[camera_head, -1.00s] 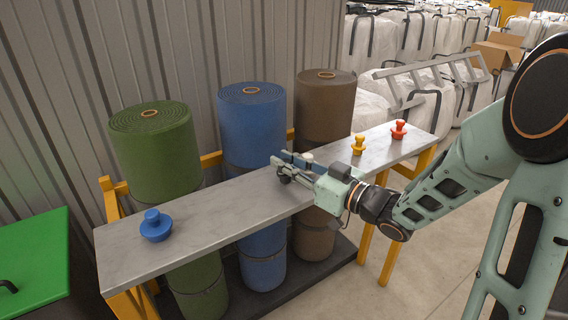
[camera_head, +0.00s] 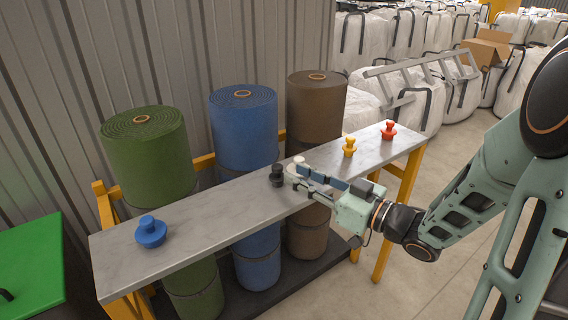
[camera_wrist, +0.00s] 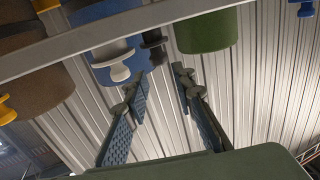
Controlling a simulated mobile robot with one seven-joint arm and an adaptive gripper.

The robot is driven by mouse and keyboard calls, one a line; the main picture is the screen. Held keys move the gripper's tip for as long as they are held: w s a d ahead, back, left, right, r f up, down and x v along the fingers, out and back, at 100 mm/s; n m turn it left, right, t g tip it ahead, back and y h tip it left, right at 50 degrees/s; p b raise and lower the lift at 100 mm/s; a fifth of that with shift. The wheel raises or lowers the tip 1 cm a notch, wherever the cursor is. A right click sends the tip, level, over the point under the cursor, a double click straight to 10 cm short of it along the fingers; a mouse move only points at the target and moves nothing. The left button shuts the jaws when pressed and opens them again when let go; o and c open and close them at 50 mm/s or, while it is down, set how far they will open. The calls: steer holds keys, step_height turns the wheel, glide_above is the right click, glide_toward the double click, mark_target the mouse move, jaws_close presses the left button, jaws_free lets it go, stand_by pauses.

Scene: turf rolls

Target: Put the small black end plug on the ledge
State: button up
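The small black end plug (camera_head: 277,175) stands upright on the grey ledge (camera_head: 205,218), in front of the blue roll. A white plug (camera_head: 297,161) stands close by, partly hidden by my gripper in the head view.
A blue plug (camera_head: 151,232) stands on the ledge's left part, yellow (camera_head: 349,147) and red (camera_head: 388,130) plugs on its right. Green (camera_head: 150,155), blue (camera_head: 244,130) and brown (camera_head: 316,105) turf rolls stand behind. Bare ledge lies between the blue and black plugs.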

steer(key=v, duration=0.5)
steer(key=shift+d+p, duration=0.1)
steer(key=shift+p, duration=0.3)
